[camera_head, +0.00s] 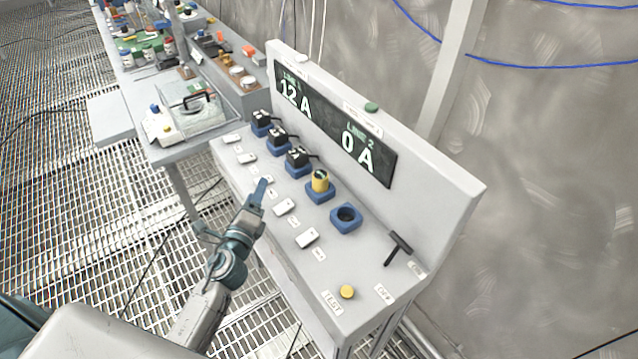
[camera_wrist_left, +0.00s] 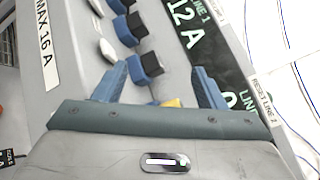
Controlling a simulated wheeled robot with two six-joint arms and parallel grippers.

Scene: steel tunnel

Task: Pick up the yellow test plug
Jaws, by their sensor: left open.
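The yellow test plug (camera_head: 320,181) stands upright in a blue socket (camera_head: 319,195) on the grey panel, between a row of black plugs and an empty blue socket (camera_head: 346,218). My left gripper (camera_head: 261,186) is to the left of the plug in the head view, apart from it, near the panel's front edge. In the left wrist view the two blue fingers (camera_wrist_left: 160,76) are spread apart with nothing gripped. A small part of the yellow plug (camera_wrist_left: 172,103) shows there at the gripper body's edge; the rest is hidden. My right gripper is not in view.
Black plugs (camera_head: 297,156) in blue sockets stand beside the yellow plug. White switches (camera_head: 285,207) line the front. A display board (camera_head: 335,125) reading 12 A and 0 A rises behind. A black T-handle (camera_head: 398,246) and yellow button (camera_head: 347,291) are at the near end.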

